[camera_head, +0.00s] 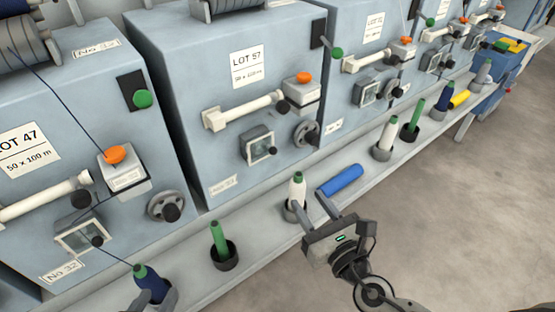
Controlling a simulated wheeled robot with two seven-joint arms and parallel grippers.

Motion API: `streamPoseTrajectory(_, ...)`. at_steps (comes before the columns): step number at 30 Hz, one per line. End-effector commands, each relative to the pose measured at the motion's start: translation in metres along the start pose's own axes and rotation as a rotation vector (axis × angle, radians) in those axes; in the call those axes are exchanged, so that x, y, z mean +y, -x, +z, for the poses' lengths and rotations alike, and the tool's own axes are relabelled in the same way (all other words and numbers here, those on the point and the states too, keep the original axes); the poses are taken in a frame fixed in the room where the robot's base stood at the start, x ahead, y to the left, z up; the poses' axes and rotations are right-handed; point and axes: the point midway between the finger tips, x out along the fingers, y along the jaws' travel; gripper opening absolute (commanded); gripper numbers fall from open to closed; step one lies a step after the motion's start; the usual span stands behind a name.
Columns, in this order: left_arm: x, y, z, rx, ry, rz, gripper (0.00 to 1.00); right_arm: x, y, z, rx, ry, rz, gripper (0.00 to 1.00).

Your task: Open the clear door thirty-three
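The nearest full machine, marked LOT 57, has a small clear door (261,148) in a grey frame on its front. The door looks shut. The number plate (223,186) below it is too small to read surely; the machine to its left is marked No 32 and has a similar clear window (82,238). My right gripper (308,203) is over the ledge, below and to the right of the LOT 57 door and well apart from it. Its fingers are apart, with nothing seen held. My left gripper is not seen.
A ledge (262,232) runs along the machines. It carries a white bobbin (297,187) close to my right gripper, a lying blue bobbin (340,180), and a green tube (218,238). A knob (306,134) stands right of the door. The floor (470,220) at right is clear.

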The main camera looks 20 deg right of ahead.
Motion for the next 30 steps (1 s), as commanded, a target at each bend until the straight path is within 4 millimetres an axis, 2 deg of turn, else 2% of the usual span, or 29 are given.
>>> streamPoseTrajectory(7,0.002,0.005,-0.007,-0.006,0.004,0.002,0.36,0.0,-0.043,0.004,-0.004,-0.003,-0.003,0.4)
streamPoseTrajectory(18,0.001,0.004,-0.001,-0.026,0.008,-0.001,0.36,0.0,-0.121,0.002,-0.002,-0.005,-0.002,0.4)
streamPoseTrajectory(24,0.0,0.001,-0.003,-0.017,0.007,-0.002,0.36,0.0,-0.146,0.001,-0.001,-0.006,-0.001,0.4)
streamPoseTrajectory(30,0.0,0.001,-0.004,-0.016,0.008,-0.003,0.36,0.0,-0.154,0.001,0.0,-0.007,-0.001,0.4)
